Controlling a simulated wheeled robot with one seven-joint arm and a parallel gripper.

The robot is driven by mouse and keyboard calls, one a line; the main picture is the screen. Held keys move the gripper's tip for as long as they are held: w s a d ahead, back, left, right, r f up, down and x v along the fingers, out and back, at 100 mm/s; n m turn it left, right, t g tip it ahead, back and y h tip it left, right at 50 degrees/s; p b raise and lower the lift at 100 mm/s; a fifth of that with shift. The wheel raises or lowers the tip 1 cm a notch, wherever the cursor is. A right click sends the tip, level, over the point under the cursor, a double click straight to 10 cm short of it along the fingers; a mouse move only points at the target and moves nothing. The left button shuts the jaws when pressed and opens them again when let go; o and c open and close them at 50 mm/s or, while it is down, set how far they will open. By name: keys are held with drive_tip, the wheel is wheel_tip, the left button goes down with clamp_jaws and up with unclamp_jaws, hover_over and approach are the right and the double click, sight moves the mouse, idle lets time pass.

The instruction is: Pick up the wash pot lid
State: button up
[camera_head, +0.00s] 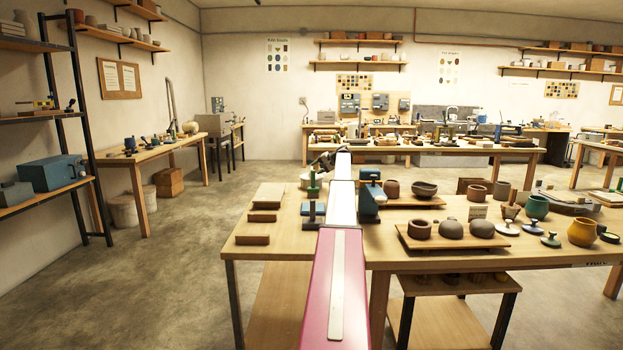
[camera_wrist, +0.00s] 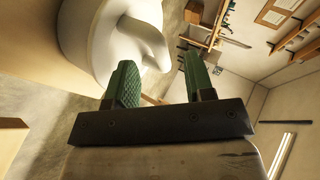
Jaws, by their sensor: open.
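Several small lids with knobs lie on the right part of the near table: a pale bluish one (camera_head: 508,230), a darker one (camera_head: 534,228), a teal one (camera_head: 550,240) and a dark one at the far right (camera_head: 609,237). I cannot tell which is the wash pot lid. My gripper (camera_wrist: 160,82) shows in the wrist view with two green finger pads apart and nothing between them. In the head view my arm reaches forward over the table's left part, well left of the lids.
Open floor (camera_head: 190,270) lies to the left.

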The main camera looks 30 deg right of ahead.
drive_tip(key=x, duration=0.2)
drive_tip(key=shift+w+a+f, duration=0.1)
drive_tip(key=shift+w+f, duration=0.1)
drive_tip(key=shift+w, duration=0.05)
clamp_jaws()
drive_tip(key=shift+r, duration=0.1)
